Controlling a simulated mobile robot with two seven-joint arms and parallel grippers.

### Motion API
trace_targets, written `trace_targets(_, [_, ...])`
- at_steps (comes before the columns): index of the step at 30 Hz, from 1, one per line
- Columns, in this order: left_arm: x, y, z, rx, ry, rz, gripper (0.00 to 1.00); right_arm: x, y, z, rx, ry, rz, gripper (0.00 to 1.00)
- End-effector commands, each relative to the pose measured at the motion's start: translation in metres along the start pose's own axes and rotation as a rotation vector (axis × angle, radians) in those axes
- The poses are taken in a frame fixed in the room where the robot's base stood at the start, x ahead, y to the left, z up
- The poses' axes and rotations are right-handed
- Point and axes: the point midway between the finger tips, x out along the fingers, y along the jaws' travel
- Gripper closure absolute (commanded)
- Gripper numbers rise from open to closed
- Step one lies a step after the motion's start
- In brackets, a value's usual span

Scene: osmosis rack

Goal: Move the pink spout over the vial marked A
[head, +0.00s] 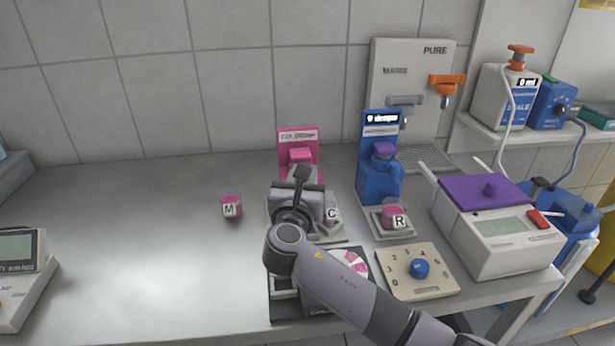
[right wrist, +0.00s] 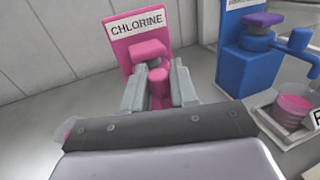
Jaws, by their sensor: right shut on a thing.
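The pink dispenser labelled CHLORINE (right wrist: 138,29) stands at the back of the bench, and its pink body also shows in the head view (head: 298,137). My right gripper (right wrist: 160,92) is shut on its pink spout (right wrist: 159,76), one finger on each side. In the head view my right gripper (head: 302,178) and arm hide most of the dispenser's lower part. A vial marked C (head: 332,214) stands just right of the gripper, partly hidden. A vial marked M (head: 231,205) stands to the left, and one marked R (head: 396,216) to the right. I see no letter A. My left gripper is out of view.
A blue dispenser (head: 376,175) stands right of the pink one. A dial panel (head: 418,283) and a purple-lidded machine (head: 487,193) take up the bench's right side. A grey device (head: 20,271) sits at far left. The left middle bench is clear.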

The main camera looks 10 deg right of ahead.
Motion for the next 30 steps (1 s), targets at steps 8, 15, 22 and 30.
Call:
trace_targets(8, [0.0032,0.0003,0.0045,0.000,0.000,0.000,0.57,-0.0012,0.0048,-0.0006,0.001,0.000,-0.110,1.00])
trace_targets(15, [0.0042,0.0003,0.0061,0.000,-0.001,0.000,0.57,-0.0010,0.0048,-0.0005,0.000,0.000,-0.166,1.00])
trace_targets(22, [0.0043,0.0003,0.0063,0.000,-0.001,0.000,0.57,-0.0009,0.0046,-0.0001,0.000,0.000,-0.178,1.00])
trace_targets(30, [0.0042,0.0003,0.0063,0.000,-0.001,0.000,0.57,-0.0008,0.0046,0.0000,0.001,0.000,-0.177,0.63])
